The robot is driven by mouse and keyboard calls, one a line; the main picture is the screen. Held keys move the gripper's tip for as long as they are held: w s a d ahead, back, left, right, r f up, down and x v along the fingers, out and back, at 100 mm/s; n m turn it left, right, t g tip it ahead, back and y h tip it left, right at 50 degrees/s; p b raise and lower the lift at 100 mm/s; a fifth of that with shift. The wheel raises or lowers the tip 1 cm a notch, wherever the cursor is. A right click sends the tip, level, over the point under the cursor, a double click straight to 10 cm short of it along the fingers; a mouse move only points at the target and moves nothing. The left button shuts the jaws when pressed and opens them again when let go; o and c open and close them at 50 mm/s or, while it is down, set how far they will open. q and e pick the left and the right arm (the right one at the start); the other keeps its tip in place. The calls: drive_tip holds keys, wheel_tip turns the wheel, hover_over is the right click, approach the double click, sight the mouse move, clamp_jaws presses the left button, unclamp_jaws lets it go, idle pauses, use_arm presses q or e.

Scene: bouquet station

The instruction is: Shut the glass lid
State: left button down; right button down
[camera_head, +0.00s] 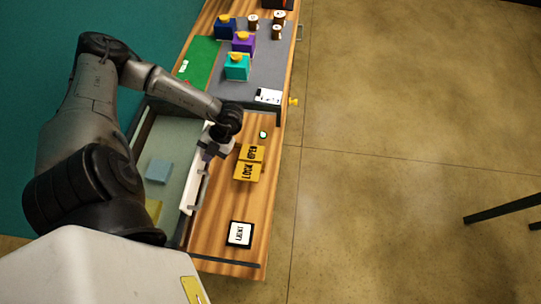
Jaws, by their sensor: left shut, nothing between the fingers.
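A case with a pale greenish, glass-like panel (172,139), which looks like the glass lid, stands at the left of the wooden bench, partly hidden by my left arm. I cannot tell how far the lid stands open. A white front strip with a grey handle (199,191) runs along its right side. My left gripper (207,152) is shut and empty, close to the upper end of this strip. I cannot tell whether it touches it. My right gripper is not in view.
A blue block (159,171) shows in the case. Yellow LOCK and OPEN plates (247,171), a green button (263,135) and a LIGHT switch (240,234) are on the wooden top (213,235).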

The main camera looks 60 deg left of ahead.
use_arm(q)
drive_tip(key=shift+s+a, duration=0.2)
idle(0.3)
drive_tip(key=shift+w+d, duration=0.3)
drive_tip(key=shift+w, duration=0.05)
drive_tip(key=w+d+r+b, duration=0.2)
drive_tip(key=w+r, duration=0.6)
drive_tip(key=shift+w, duration=0.35)
drive_tip(key=shift+s+d, duration=0.1)
